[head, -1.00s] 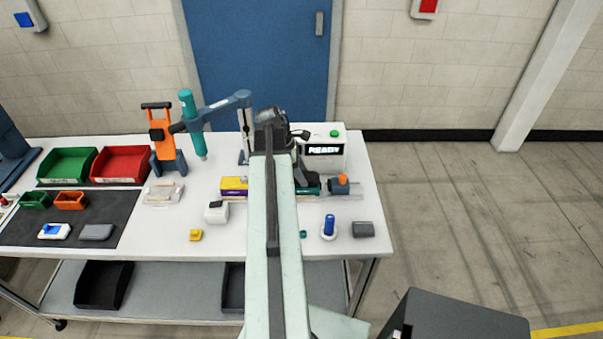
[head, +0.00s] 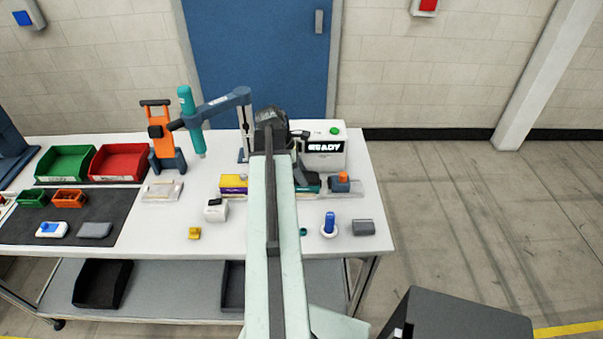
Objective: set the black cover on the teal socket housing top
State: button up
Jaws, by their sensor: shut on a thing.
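The teal socket housing (head: 313,187) sits in the row of parts along the middle of the white table, mostly hidden behind my arm. Only its right end shows, beside a blue-grey block with an orange top. My gripper (head: 301,178) shows as a dark shape just right of my arm, over or close to the teal housing. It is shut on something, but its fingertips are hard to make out. The black cover is not clearly visible; it appears to be in the gripper, largely hidden. I cannot tell whether it touches the housing.
A yellow-and-purple block (head: 233,184) stands left of my arm. The blue-grey block with the orange top (head: 341,183) stands right. A white READY box (head: 324,155) is behind. A blue peg (head: 330,222) and a grey block (head: 363,228) are in front.

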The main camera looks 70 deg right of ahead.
jog(key=shift+f, duration=0.15)
jog(key=o, duration=1.4)
jog(key=p+v, duration=0.7)
jog(key=v, duration=0.1)
jog(key=shift+f, duration=0.1)
